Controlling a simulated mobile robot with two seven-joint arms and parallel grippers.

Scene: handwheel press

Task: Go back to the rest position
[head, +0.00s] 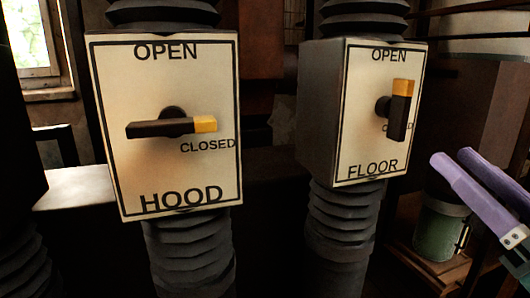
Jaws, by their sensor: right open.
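My right gripper (452,158) comes in at the right edge. Its two purple fingers are apart with nothing between them. In the picture it is to the right of and below the FLOOR box, clear of its lever. The HOOD box (205,85) has a dark lever (160,129) with a yellow tip lying level, tip pointing right toward CLOSED. The FLOOR box (360,120) has a lever (398,122) standing upright, yellow tip up toward OPEN. My left gripper is not in view.
Black ribbed ducts (190,258) run above and below both boxes. A green bucket (437,232) stands on a wooden pallet at lower right, behind my right gripper. A window (25,40) is at upper left, with a pale ledge (75,188) below it.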

